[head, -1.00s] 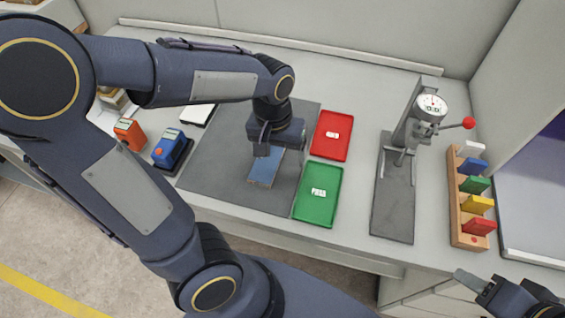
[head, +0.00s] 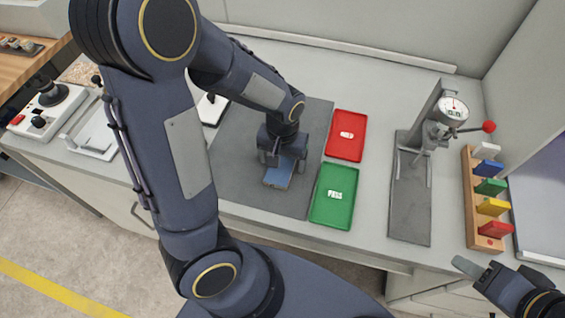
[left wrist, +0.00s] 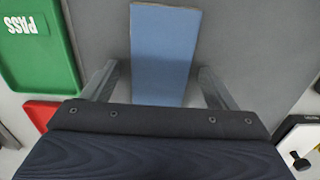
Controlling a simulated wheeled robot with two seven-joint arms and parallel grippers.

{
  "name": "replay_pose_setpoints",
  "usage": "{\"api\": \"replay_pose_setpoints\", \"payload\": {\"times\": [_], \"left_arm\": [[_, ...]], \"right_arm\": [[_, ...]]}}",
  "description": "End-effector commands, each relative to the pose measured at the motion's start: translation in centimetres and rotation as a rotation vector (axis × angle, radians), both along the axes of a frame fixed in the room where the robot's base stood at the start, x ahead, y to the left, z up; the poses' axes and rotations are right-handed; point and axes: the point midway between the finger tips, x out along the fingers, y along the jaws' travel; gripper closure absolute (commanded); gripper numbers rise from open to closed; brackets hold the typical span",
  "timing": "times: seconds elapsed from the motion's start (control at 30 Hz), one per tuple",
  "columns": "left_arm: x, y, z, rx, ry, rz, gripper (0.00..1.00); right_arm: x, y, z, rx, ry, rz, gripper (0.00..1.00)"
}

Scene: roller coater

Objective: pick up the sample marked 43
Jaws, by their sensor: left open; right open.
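A flat blue panel (head: 279,177), the sample, lies on the grey mat (head: 237,188); no number is readable on it. In the left wrist view the blue panel (left wrist: 163,60) stands between the two fingers, with a gap on each side. My left gripper (head: 283,160) is open and points down over the far part of the panel, hiding that end. It also shows in the left wrist view (left wrist: 158,88), its fingers apart and not touching the panel. My right gripper (head: 474,273) is at the lower right, open and empty, away from the panel.
A green PASS tray (head: 334,208) and a red tray (head: 345,148) stand right of the mat. Further right are a dial gauge stand (head: 411,205) and a wooden rack (head: 472,215) with several coloured pieces. A device with a black knob (head: 48,98) stands at the far left.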

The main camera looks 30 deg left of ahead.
Motion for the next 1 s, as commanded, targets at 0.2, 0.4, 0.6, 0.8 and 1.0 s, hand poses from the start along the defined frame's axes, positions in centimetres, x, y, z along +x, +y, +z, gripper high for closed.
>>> {"api": "replay_pose_setpoints", "payload": {"times": [0.2, 0.4, 0.6, 0.8, 1.0], "left_arm": [[0.0, 0.0, 0.0, 0.0, 0.0, 0.0, 0.37], [0.0, 0.0, 0.0, 0.0, 0.0, 0.0, 0.63], [0.0, 0.0, 0.1, 0.0, 0.0, 0.0, 0.7], [0.0, 0.0, 0.5, 0.0, -0.001, -0.001, 0.7], [0.1, 0.0, 2.8, -0.002, -0.006, -0.001, 0.7]], "right_arm": [[0.0, 0.0, 0.0, 0.0, 0.0, 0.0, 0.54], [0.0, 0.0, 0.0, 0.0, 0.0, 0.0, 0.54], [0.0, 0.0, 0.0, 0.0, 0.0, 0.0, 0.54], [0.0, 0.0, -0.1, 0.0, 0.0, 0.0, 0.54], [0.0, 0.0, -0.4, 0.0, 0.0, 0.0, 0.54]]}}
